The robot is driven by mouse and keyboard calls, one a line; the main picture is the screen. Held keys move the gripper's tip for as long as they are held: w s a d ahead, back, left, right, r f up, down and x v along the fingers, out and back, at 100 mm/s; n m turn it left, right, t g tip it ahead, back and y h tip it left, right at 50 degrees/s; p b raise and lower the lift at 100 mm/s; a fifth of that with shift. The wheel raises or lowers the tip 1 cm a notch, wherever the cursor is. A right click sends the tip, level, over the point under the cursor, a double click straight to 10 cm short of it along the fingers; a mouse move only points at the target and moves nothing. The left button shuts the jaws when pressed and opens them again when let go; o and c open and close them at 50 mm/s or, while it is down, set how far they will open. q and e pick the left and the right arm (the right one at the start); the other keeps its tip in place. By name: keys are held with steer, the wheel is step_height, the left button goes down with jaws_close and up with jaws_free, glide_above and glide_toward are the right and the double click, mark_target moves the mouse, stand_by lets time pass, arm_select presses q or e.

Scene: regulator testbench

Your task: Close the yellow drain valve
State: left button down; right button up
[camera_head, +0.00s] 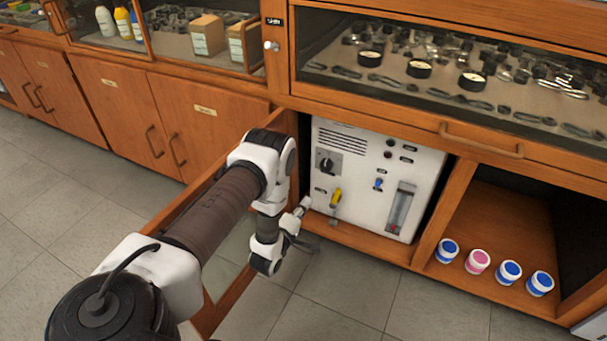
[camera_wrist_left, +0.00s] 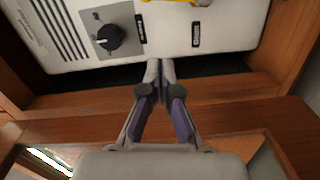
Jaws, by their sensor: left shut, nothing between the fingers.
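The yellow drain valve (camera_head: 336,198) is a small yellow handle low on the front of a white regulator panel (camera_head: 350,150) inside an open cabinet bay. In the left wrist view only a sliver of the yellow handle (camera_wrist_left: 203,2) shows at the top edge. My left gripper (camera_head: 303,206) is just left of the valve in the head view, its fingers together and empty. In the left wrist view the gripper (camera_wrist_left: 158,72) points at the panel's lower edge, apart from the yellow handle. My right gripper is out of view.
A black knob (camera_head: 326,164), a blue valve (camera_head: 378,184) and a flow tube (camera_head: 401,208) sit on the panel. The opened wooden door (camera_head: 222,306) stands beside my left arm. Several lidded jars (camera_head: 478,261) stand in the right bay. The floor in front is clear.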

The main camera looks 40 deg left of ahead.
mark_target(336, 198)
arm_select(q)
steer(key=w+d+b, duration=0.2)
steer(key=w+b, duration=0.2)
steer(key=w, duration=0.2)
steer(key=shift+w+d+f, duration=0.35)
steer(key=shift+w+f, duration=0.05)
steer(key=shift+w, duration=0.1)
